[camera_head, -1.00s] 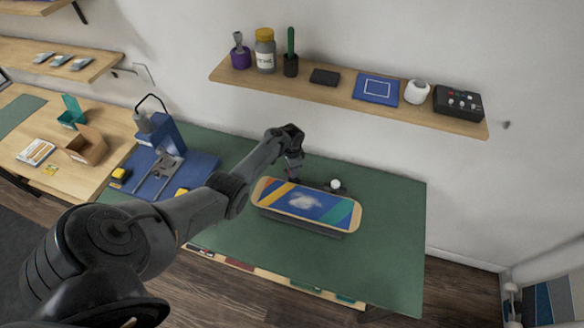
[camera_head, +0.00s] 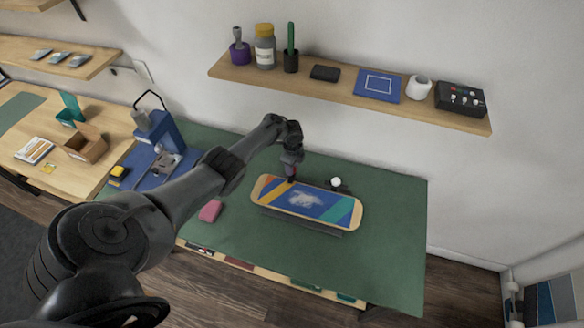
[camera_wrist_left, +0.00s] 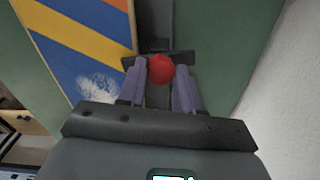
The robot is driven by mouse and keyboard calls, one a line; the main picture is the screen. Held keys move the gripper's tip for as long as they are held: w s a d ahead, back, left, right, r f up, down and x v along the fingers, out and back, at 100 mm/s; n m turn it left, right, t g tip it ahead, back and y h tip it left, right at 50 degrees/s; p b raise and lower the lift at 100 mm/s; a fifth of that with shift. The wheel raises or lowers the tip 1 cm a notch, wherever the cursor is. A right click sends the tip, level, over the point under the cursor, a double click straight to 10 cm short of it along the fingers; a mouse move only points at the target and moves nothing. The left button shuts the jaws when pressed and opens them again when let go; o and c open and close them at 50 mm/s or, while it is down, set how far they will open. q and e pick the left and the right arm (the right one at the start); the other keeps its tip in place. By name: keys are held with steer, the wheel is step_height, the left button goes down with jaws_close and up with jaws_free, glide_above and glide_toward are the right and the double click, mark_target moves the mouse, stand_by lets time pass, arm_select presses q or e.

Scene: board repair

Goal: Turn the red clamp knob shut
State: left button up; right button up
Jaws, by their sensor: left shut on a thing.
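The red clamp knob (camera_wrist_left: 160,69) sits between the two fingers of my left gripper (camera_wrist_left: 160,85) in the left wrist view. The fingers are shut on it. A dark clamp bar (camera_wrist_left: 183,57) shows just beyond the knob. In the head view my left gripper (camera_head: 291,172) points down at the far edge of the skateboard deck (camera_head: 325,206), toward its left end. The knob is hidden there by the gripper. The deck is blue with yellow, orange and teal stripes and a pale patch, and lies on a dark support (camera_head: 300,222). My right gripper is out of view.
A white round item (camera_head: 336,183) stands behind the deck. A pink block (camera_head: 210,211) lies on the green mat (camera_head: 385,245) left of the deck. A blue press (camera_head: 158,130) stands at the left. A wall shelf (camera_head: 350,97) holds jars and tools above. The mat's right side is clear.

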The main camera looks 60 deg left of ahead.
arm_select(q)
steer(key=shift+m, duration=0.7)
steer(key=o, duration=1)
steer(key=shift+o, duration=0.2)
steer(key=shift+r+p, duration=0.5)
steer(key=shift+r, duration=0.25)
step_height(320, 180, up, 6)
steer(key=p, duration=0.6)
